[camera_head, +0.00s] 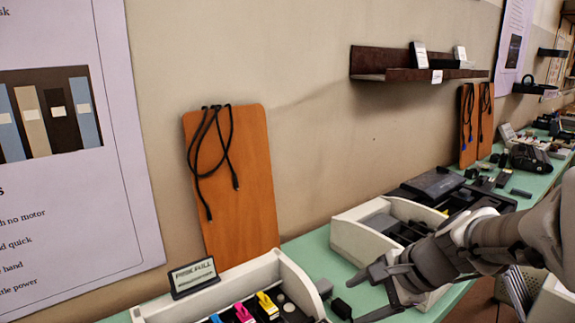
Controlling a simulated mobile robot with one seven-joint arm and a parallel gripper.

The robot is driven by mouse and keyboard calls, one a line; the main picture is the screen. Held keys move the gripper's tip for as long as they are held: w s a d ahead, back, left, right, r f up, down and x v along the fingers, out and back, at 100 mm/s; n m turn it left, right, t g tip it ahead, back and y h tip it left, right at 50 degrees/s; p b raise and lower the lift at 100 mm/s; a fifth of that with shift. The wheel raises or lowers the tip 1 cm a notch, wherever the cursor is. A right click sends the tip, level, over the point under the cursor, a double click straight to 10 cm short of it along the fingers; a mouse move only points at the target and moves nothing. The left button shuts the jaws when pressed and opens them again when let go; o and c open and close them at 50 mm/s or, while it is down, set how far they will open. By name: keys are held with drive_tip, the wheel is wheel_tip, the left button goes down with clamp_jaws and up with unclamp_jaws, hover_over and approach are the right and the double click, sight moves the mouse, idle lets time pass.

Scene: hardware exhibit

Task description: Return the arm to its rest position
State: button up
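My arm (480,245) reaches in from the right edge, over the green table. My gripper (355,301) points left, with its two dark fingers spread apart and nothing seen between them. It is in front of a white bin (352,238) and hides part of that bin's front. A small black block (341,308) lies on the table just left of the fingertips; I cannot tell whether they touch it.
A white tray (285,268) with coloured pieces and a black sign (193,277) stands at the lower left. An orange board (245,180) with black cables leans on the wall. A dark shelf (385,62) hangs above. More items crowd the table at right.

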drive_tip(key=s+r+n+h+p, duration=0.3)
drive_tip(key=s+r+n+h, duration=0.2)
drive_tip(key=s+r+n, duration=0.4)
drive_tip(key=s+n, duration=0.4)
drive_tip(key=n, duration=0.2)
drive_tip(key=shift+s+d+n+t, duration=0.25)
drive_tip(key=shift+s+n+t, duration=0.05)
drive_tip(key=shift+t, duration=0.1)
drive_tip(key=shift+d, duration=0.1)
idle(0.3)
drive_tip(key=shift+d, duration=0.25)
